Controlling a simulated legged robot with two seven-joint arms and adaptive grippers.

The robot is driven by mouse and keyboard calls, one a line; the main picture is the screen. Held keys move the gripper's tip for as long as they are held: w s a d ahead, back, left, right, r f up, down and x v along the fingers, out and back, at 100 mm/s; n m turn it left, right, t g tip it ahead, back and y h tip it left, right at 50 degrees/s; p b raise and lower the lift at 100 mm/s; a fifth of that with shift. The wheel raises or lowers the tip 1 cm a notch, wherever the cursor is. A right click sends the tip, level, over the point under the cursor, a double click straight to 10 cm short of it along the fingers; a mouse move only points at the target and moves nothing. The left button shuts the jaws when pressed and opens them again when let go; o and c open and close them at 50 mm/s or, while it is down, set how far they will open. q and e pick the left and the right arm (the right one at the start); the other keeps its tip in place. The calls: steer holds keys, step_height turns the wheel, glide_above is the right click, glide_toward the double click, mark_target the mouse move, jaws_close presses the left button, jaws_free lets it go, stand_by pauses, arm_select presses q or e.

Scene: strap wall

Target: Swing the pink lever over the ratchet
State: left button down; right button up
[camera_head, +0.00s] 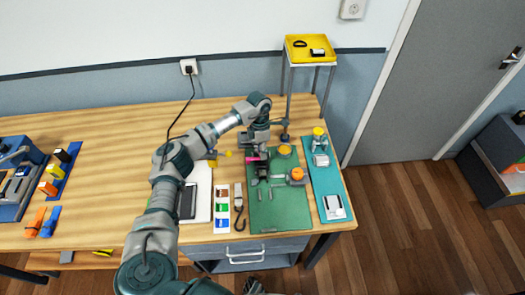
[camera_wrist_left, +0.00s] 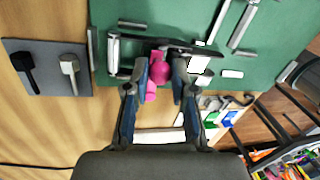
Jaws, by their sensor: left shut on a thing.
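The pink lever (camera_head: 253,159) shows as a small pink bit on the left side of the green board (camera_head: 280,217). My right gripper cannot be made out.
A blue mat (camera_head: 322,180) lies to the right. A hook scale (camera_head: 239,205) and a colored card strip (camera_head: 222,208) lie left of the board. The board's lower part is mostly clear.

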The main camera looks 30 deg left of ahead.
arm_select(q)
steer(key=shift+r, duration=0.2)
steer(key=c, duration=1)
jaws_free()
steer(key=shift+o, duration=0.2)
steer(key=shift+s, duration=0.1)
step_height(320, 180, up, 12)
steer(key=w+a, duration=0.1)
steer(key=shift+w+a+f, duration=0.2)
steer(key=shift+w+a, duration=0.2)
arm_select(e)
steer(key=shift+s, duration=0.25)
arm_select(q)
steer(key=shift+r, duration=0.1)
